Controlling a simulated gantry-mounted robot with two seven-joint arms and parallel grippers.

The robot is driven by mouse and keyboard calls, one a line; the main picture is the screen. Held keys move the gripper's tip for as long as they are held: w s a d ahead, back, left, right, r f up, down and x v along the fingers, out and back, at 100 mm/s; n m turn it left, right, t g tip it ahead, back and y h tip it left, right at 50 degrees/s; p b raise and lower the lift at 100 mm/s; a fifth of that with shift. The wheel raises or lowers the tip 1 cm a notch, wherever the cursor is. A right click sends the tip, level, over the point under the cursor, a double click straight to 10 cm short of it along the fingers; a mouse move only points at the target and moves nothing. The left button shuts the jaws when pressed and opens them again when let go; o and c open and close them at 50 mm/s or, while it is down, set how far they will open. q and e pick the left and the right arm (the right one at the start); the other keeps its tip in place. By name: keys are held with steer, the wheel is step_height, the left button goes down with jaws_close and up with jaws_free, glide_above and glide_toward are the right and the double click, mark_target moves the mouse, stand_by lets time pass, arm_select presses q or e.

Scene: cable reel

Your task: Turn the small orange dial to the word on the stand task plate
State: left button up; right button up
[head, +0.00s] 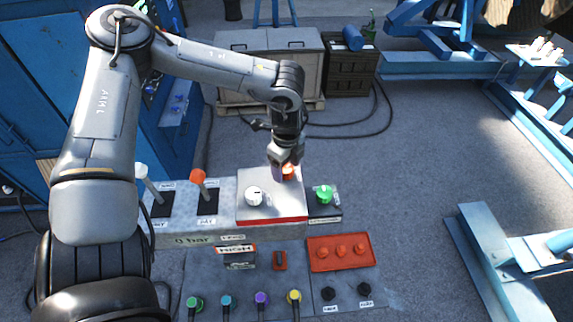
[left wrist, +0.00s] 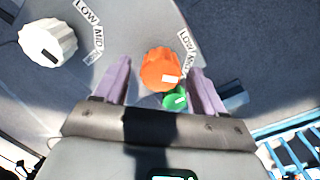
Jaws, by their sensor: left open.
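The small orange dial (head: 289,172) is on the sloped grey panel (head: 285,205), partly hidden by my left gripper (head: 284,162) in the head view. In the left wrist view, the orange dial (left wrist: 158,66) sits between the two open purple fingers of the left gripper (left wrist: 159,70), with a gap on each side. A white mark shows at the dial's lower right. Labels (left wrist: 187,46) beside it read LOW and MID; a further one is hidden. The task plate (head: 237,250) stands in front of the panel and reads HIGH. My right gripper is not in view.
A larger white dial (head: 253,196) is left of the orange one, with LOW and MID labels. A green knob (head: 324,193) is close on the right. Two levers, the orange-topped one (head: 198,177) included, stand left. A red tray (head: 340,252) lies in front.

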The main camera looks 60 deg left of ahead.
arm_select(q)
steer(key=c, duration=1.1)
steer(key=shift+o, duration=0.2)
steer(key=shift+f+m+b, duration=0.15)
steer(key=shift+m+b, duration=0.55)
steer(key=shift+b, duration=0.1)
steer(key=shift+m+b, duration=0.9)
steer(key=shift+m, duration=0.2)
steer(key=m+b, duration=0.1)
steer(key=m, duration=0.2)
steer(key=shift+b, duration=0.35)
steer(key=shift+m+b, duration=0.35)
steer(key=shift+m, duration=0.85)
steer(key=o, duration=1.1)
steer(key=shift+c, duration=0.2)
